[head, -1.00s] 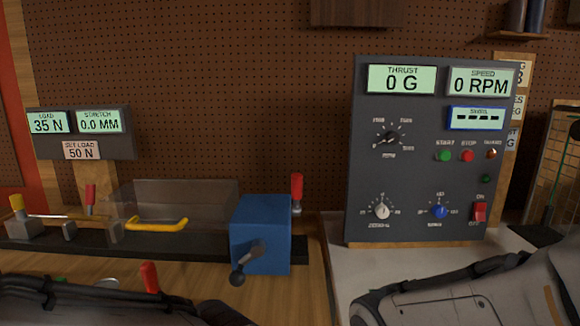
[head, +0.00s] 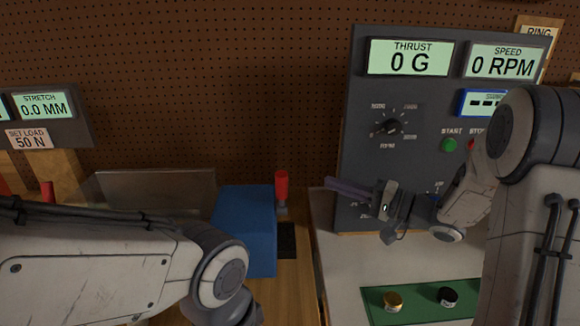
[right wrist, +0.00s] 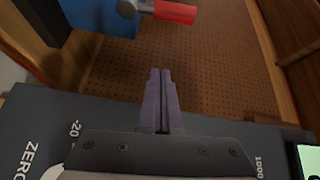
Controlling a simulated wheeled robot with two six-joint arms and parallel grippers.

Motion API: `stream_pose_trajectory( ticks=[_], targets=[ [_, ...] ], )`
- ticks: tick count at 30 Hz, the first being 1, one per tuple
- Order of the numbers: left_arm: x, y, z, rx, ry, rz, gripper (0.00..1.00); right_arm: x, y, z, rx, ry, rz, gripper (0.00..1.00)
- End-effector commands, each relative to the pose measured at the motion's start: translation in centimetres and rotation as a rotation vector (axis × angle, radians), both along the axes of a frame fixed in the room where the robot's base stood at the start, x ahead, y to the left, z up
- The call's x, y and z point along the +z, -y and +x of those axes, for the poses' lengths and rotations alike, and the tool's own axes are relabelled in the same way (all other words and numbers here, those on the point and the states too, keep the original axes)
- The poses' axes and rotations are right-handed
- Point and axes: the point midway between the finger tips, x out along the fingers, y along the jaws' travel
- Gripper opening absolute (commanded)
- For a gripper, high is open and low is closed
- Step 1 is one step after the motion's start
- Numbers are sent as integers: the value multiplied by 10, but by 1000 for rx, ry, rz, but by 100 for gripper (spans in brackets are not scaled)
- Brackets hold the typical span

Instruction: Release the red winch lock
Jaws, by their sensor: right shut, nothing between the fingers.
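The red winch lock (head: 281,185) is a red handle standing upright behind the right end of the blue winch box (head: 245,220). In the right wrist view the red handle (right wrist: 175,11) shows at the top, with part of the blue box (right wrist: 85,35) to its left. My right gripper (head: 332,184) is shut and empty, in front of the control panel and to the right of the red handle, apart from it. Its closed fingers (right wrist: 159,75) point towards the handle in the right wrist view. My left arm crosses in front of the blue box; its gripper is out of view.
The grey control panel (head: 362,90) with knobs and displays stands close behind my right gripper. A green mat (head: 420,306) with small round parts lies on the bench in front. A clear guard (head: 150,190) stands left of the blue box.

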Motion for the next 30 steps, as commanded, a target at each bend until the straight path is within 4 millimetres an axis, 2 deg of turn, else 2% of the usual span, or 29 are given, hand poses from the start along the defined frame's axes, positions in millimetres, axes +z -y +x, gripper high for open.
stream_pose_trajectory(
  ticks=[5,20,24,30],
  targets=[
    [2,0,0,0,0,0,50,6,-10,-5,61,-33,61,0],
    [15,0,0,0,0,0,50,11,-102,44,71,-32,58,0],
    [16,0,0,0,0,0,50,9,-101,21,64,-34,59,0],
    [17,0,0,0,0,0,50,7,-102,6,63,-32,58,0]
  ],
)
